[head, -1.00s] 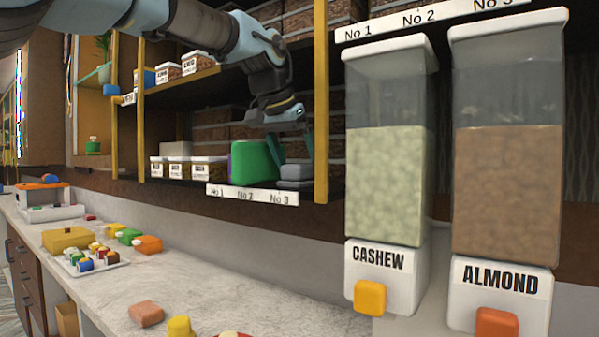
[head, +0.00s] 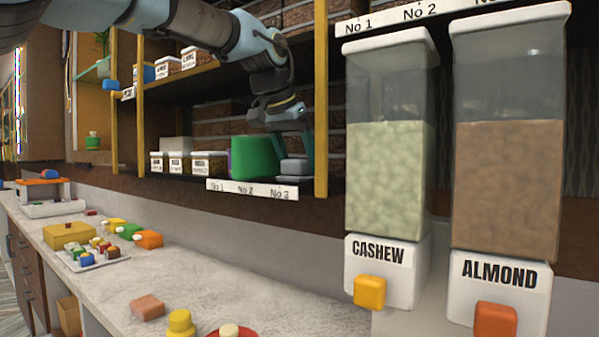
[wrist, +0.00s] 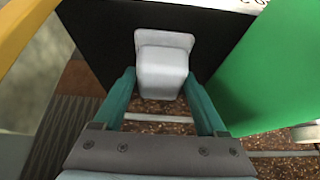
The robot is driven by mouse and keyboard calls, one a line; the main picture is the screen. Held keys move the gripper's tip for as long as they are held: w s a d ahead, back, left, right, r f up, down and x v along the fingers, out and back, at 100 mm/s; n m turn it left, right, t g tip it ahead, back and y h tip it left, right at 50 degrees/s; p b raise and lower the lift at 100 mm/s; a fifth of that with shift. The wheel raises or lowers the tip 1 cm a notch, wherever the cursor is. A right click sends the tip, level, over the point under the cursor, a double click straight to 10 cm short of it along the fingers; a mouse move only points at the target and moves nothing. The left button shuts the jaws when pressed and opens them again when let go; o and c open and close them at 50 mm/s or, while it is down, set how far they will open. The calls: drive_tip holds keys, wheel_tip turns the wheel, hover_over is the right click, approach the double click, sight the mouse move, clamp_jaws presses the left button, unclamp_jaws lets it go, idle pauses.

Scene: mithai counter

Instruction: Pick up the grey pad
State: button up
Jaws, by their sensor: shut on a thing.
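The grey pad (head: 296,167) sits on the lower shelf above the No 3 label, just right of a green block (head: 254,157). In the wrist view the pad (wrist: 162,66) is a pale grey block with a wider flat part at its far end. My gripper (head: 292,156) reaches down to it from above, with one teal finger on each side. In the wrist view my gripper (wrist: 160,78) is shut on the pad, its fingertips against the pad's two sides. The pad appears to be still at shelf height.
The green block (wrist: 268,75) stands close on the right in the wrist view. A yellow shelf post (head: 321,100) is close to the right of my gripper in the head view. Labelled boxes (head: 208,164) stand left of the green block. Cashew (head: 388,180) and almond (head: 505,190) dispensers are at right.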

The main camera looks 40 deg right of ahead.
drive_tip(key=shift+r, duration=0.1)
drive_tip(key=shift+c, duration=0.3)
drive_tip(key=shift+r, duration=0.55)
drive_tip(key=shift+a+b, duration=0.3)
drive_tip(key=shift+b, duration=0.2)
drive_tip(key=s+a+b, duration=0.2)
drive_tip(key=a+b, duration=0.1)
drive_tip(key=a, duration=0.5)
drive_tip(key=s+a+b, duration=0.2)
drive_tip(key=a+b, duration=0.1)
drive_tip(key=a, duration=0.5)
drive_tip(key=shift+s+a+b, duration=0.3)
drive_tip(key=shift+a+b, duration=0.1)
drive_tip(key=shift+r, duration=0.1)
drive_tip(key=o, duration=0.8)
drive_tip(key=c, duration=0.6)
